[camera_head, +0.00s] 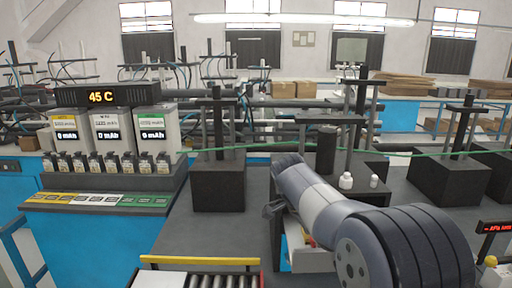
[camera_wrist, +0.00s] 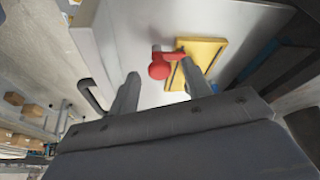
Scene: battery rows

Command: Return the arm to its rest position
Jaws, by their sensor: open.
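My arm (camera_head: 325,210) reaches from the lower right of the head view toward the middle. My gripper (camera_head: 270,208) is at its far end, low over the dark bench, and its jaws are small and partly hidden there. In the wrist view my gripper (camera_wrist: 160,82) shows two grey fingers spread apart with nothing held between them.
A battery rack (camera_head: 105,190) with a 45 C display (camera_head: 100,96) stands at left. Black fixtures (camera_head: 218,185) and a post stand (camera_head: 327,150) are near the arm. A roller conveyor (camera_head: 205,280) is at the front. A green cable (camera_head: 420,153) crosses behind. Some dark bench top (camera_head: 205,235) is clear.

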